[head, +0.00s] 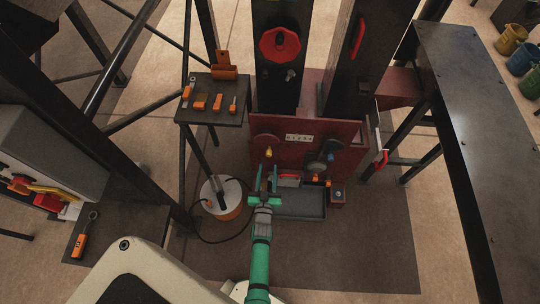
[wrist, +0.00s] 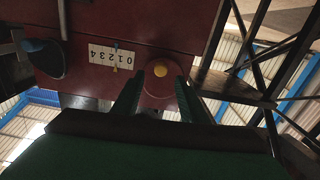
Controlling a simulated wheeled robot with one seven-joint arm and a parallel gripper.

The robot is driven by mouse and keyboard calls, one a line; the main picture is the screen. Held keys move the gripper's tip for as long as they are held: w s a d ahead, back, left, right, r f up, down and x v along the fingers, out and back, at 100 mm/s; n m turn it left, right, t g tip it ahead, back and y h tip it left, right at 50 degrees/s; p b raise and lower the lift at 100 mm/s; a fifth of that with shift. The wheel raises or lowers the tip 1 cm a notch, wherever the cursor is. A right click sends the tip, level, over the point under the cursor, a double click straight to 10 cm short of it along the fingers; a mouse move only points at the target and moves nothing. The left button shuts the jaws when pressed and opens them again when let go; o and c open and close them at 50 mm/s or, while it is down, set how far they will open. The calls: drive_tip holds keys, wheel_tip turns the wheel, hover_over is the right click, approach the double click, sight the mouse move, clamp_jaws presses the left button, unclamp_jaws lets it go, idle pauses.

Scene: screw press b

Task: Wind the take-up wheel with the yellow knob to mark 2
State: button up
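The take-up wheel (head: 265,143) is a dark red disc on the left of the press's red front panel. Its yellow knob (head: 268,153) is near the lower rim in the head view. In the wrist view the wheel (wrist: 172,82) and the round yellow knob (wrist: 160,69) show just past my fingertips. My gripper (head: 266,178) points at the panel. In the wrist view my gripper (wrist: 157,84) is open, its two fingers apart with the knob roughly between them in the picture. Contact cannot be told. The number plate (head: 299,138) shows inverted in the wrist view (wrist: 112,57); its pointer reading is too small to tell.
A second wheel with a blue knob (head: 330,157) is right of the plate. A grey tray (head: 300,204) lies below the panel. A small tool stand (head: 211,108) is at left, and a long dark bench (head: 480,120) at right. A red-handled lever (head: 381,159) juts out at right.

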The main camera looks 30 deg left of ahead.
sight(269, 156)
drive_tip(key=x, duration=0.6)
drive_tip(key=shift+w+a, duration=0.15)
drive_tip(key=shift+a, duration=0.15)
drive_tip(key=shift+w+a, duration=0.2)
drive_tip(key=shift+w, duration=0.4)
drive_tip(key=shift+w, duration=0.1)
clamp_jaws()
